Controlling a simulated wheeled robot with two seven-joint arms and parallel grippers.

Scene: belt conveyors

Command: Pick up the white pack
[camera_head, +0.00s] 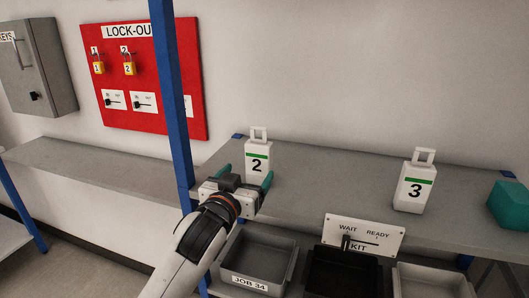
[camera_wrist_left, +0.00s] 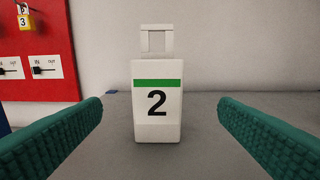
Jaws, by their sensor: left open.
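A white pack marked 2 (camera_head: 258,153), with a green stripe and a handle loop on top, stands upright on the grey shelf. A similar white pack marked 3 (camera_head: 415,186) stands further right on the same shelf. My left gripper (camera_head: 246,176) is open in front of pack 2, its green fingers spread. In the left wrist view, pack 2 (camera_wrist_left: 157,85) is upright and roughly centred between the two fingers, with clear gaps on both sides. My right gripper is not in view.
A blue post (camera_head: 171,90) rises left of my left gripper. A teal block (camera_head: 509,206) sits at the shelf's right end. A WAIT/READY kit sign (camera_head: 383,237) with a lever is at the front edge. Bins, including JOB 34 (camera_head: 229,279), are below. Shelf between the packs is clear.

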